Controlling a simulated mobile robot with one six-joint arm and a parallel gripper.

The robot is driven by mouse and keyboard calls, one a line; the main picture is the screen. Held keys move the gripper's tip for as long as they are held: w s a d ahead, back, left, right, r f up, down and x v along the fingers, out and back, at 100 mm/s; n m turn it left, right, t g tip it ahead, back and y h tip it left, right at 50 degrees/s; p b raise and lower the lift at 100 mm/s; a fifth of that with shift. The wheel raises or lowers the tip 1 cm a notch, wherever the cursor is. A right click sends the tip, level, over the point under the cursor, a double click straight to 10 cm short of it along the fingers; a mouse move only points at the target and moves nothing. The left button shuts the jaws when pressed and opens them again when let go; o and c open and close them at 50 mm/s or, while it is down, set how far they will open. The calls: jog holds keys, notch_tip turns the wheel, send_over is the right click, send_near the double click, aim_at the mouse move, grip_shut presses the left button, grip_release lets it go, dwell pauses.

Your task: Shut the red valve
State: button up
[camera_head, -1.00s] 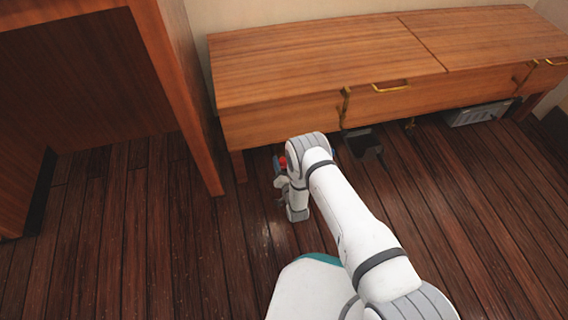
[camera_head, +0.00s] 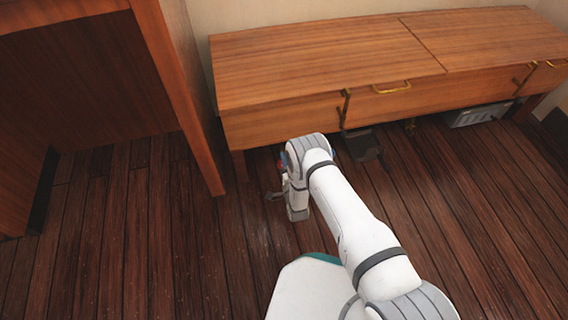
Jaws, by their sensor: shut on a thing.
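The contact itself is too small and too covered to see clearly.
The wooden bench (camera_head: 320,50) with brass handles overhangs this spot. A wooden panel (camera_head: 185,95) stands to the left. A dark object (camera_head: 362,145) and a grey box (camera_head: 480,115) are under the bench to the right. The floor to the left is open.

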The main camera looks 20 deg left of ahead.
jog(key=m, duration=0.5)
jog(key=shift+m, duration=0.3)
jog(key=shift+d+r+m+p, duration=0.1)
jog(key=shift+m+p, duration=0.2)
jog(key=shift+m, duration=1.8)
jog(key=o, duration=0.9)
jog(key=shift+o, duration=0.2)
jog(key=p+v, duration=0.3)
jog(key=v, duration=0.4)
jog(key=shift+s+d, duration=0.2)
jog(key=shift+s, duration=0.15)
